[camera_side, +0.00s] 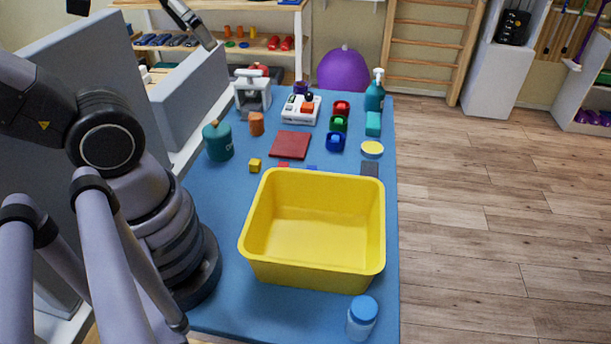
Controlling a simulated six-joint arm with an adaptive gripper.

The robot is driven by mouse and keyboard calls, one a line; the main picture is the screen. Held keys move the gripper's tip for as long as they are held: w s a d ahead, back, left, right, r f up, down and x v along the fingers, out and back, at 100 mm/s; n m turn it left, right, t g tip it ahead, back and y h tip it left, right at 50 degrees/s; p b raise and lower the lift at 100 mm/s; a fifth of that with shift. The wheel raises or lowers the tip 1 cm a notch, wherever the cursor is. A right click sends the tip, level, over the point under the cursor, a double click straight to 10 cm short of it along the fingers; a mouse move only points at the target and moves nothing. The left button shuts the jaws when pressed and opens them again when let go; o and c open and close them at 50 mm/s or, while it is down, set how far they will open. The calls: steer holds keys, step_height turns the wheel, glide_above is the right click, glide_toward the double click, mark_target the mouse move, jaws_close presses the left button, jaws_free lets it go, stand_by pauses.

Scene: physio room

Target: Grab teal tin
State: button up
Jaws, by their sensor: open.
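A round teal tin (218,144) with a knobbed lid and pale lettering stands upright at the left edge of the blue table (215,190). Two other teal things stand at the back right: a pump bottle (374,98) and a small block-shaped item (373,124). Nothing is seen touching the round teal tin.
A large yellow bin (312,275), seemingly empty, fills the table's front half. A small yellow cube (254,165), orange cylinder (256,124), dark red pad (290,145) and white device (253,92) surround the tin. A blue-capped jar (362,318) stands in front.

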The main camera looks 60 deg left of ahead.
steer(key=shift+w, duration=0.1)
steer(key=w+a+f+m+g+y, duration=0.6)
steer(key=w+a+f+g, duration=0.4)
steer(key=w+a+f, duration=0.4)
steer(key=m+g+y, duration=0.3)
steer(key=m+y, duration=0.2)
glide_toward(227, 135)
steer(key=shift+s+a+f, duration=0.15)
steer(key=shift+a+f, duration=0.1)
steer(key=shift+f, duration=0.1)
steer(key=shift+m+y, duration=0.3)
steer(key=x, duration=0.8)
steer(key=shift+f, duration=0.1)
steer(key=x, duration=0.5)
steer(key=shift+a, duration=0.45)
